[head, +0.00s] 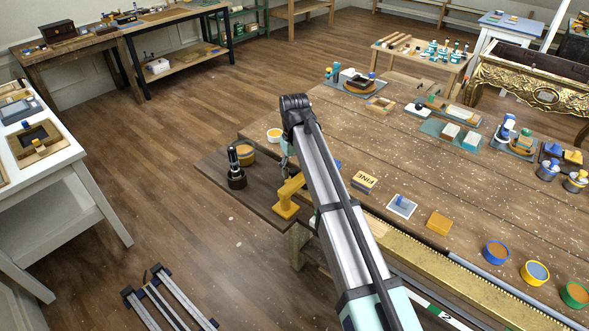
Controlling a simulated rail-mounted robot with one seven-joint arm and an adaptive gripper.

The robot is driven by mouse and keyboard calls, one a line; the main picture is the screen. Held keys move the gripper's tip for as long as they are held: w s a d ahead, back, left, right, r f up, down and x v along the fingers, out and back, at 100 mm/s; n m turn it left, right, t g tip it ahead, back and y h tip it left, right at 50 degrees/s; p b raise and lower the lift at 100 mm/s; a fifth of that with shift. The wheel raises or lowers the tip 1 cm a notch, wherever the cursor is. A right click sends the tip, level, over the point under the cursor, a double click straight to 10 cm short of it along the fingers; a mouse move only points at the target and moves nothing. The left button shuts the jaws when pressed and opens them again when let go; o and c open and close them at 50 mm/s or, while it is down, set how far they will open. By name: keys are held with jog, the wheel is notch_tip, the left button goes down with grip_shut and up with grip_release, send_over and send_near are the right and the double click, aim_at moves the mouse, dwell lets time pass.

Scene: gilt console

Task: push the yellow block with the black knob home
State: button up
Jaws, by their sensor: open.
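A yellow piece (287,197) stands at the front left corner of the big wooden table. Its upper right end runs in behind my arm. I cannot make out a black knob on it, so I cannot tell if it is the task's block. A small dark tool with a black knob (233,158) stands upright to its left, beside a round yellow-brown tin (245,154). My gripper (286,153) is mostly hidden behind my arm, near these things. Only a sliver shows, with its jaws open; whether it touches anything is hidden.
A yellow block marked FINE (363,181), a white tile with a blue piece (402,205) and a plain orange-yellow block (438,223) lie right of my arm. Open coloured tins (496,252) stand at the front right. The floor left of the table is largely clear.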

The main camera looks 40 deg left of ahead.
aim_at(294, 171)
notch_tip(294, 171, up, 12)
jog(key=shift+f, duration=0.15)
dwell(0.3)
dwell(0.4)
